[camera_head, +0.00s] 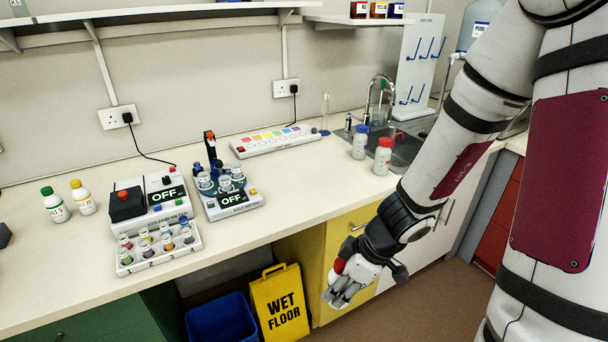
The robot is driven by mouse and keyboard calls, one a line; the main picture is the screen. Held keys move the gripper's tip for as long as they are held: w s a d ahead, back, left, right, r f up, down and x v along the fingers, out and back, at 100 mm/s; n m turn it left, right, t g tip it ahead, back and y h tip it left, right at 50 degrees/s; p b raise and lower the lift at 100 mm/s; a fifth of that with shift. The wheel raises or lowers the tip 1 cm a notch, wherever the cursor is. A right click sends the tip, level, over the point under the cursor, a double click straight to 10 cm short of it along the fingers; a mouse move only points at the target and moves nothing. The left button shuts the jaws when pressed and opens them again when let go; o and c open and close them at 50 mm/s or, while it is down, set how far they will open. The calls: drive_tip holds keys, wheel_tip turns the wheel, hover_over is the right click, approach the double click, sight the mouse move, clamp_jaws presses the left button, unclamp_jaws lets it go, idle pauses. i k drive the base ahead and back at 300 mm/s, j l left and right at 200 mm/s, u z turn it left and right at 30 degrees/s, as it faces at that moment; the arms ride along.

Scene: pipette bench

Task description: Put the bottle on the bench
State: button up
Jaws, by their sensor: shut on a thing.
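My gripper (342,294) is in front of the yellow cabinet, below the level of the bench top and out over the floor. It is shut on a bottle, of which a small red part (338,265) shows at its left side. The fingers and wrist hide most of the bottle, so I cannot tell its tilt. The bench (290,190) is a long cream worktop behind and to the left of my gripper.
On the bench stand a red-capped bottle (382,157), a blue-capped bottle (360,143), green-capped (55,205) and yellow-capped (83,198) bottles, a vial rack (160,262) and devices. The bench front between rack and sink is clear. A wet-floor sign (280,303) and blue bin (222,320) stand below.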

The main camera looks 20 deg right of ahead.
sight(314, 184)
drive_tip(key=i, duration=1.3)
